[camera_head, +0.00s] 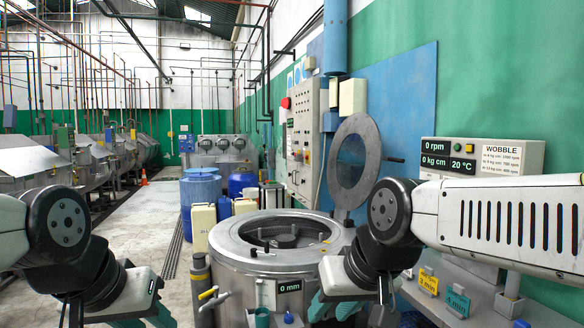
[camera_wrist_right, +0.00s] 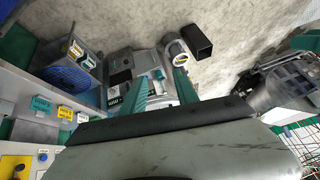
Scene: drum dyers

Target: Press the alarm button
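No button marked as an alarm can be read in these views. A red round part (camera_head: 285,103) sits on the side of the grey control cabinet (camera_head: 303,140), well beyond my grippers.
The round steel drum (camera_head: 225,243) stands in front, with its lid (camera_head: 371,150) raised. Blue barrels (camera_head: 199,190) stand behind it. A bench with tagged scoops (camera_head: 458,302) is at lower right. Open floor (camera_head: 150,215) lies to the left.

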